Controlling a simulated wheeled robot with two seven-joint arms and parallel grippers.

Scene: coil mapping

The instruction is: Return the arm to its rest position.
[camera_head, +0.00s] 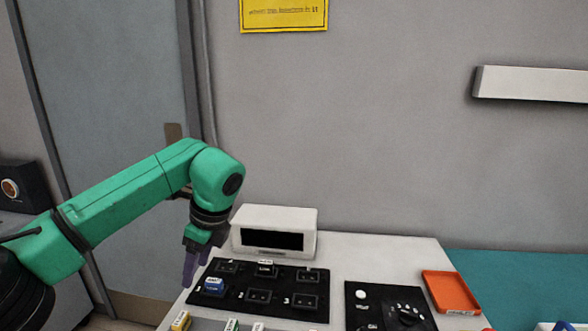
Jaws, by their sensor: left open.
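My left arm comes in from the left, green with black joints. My left gripper (194,277) points down at the left edge of the white table (376,261), just left of the black board (258,305). It is open, and I see nothing between its fingers. A blue block (214,286) sits on the left part of the board. A white-topped piece (265,268) sits in the board's back row. My right gripper is not in view.
A white box (275,229) with a dark front stands behind the board. A black panel (375,307) with knobs and an orange tray (451,292) are to the right. A yellow block (181,320) and other small blocks lie at the front edge. Above the table is free room.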

